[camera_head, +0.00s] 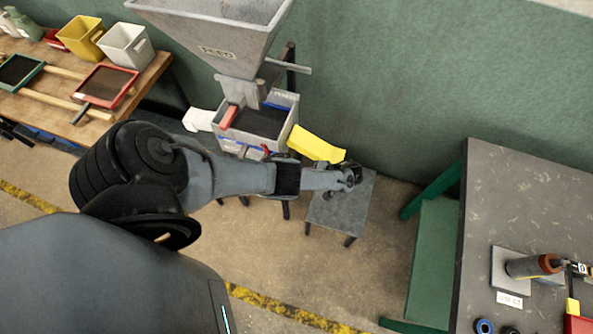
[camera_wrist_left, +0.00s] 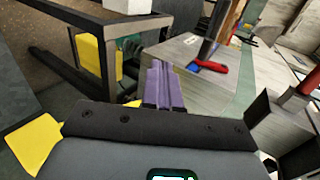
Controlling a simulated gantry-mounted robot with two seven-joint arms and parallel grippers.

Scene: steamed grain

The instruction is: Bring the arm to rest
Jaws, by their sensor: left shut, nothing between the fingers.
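My left arm reaches in from the left in the head view, across the front of the grey hopper machine (camera_head: 240,50). Its gripper (camera_head: 350,178) is above the small grey stool (camera_head: 342,212), just below the yellow chute-like piece (camera_head: 315,145). In the left wrist view the purple fingers of this gripper (camera_wrist_left: 162,85) are together with nothing between them. Beyond them stands a grey metal box (camera_wrist_left: 195,75) with a red-handled part (camera_wrist_left: 212,68). Whether the gripper touches the stool cannot be told. My right gripper is not in view.
A wooden table (camera_head: 60,90) at the upper left holds a yellow bin (camera_head: 83,36), a white bin (camera_head: 126,46) and framed screens. A dark workbench (camera_head: 520,190) with a tool stands at the right. The floor between stool and bench is clear.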

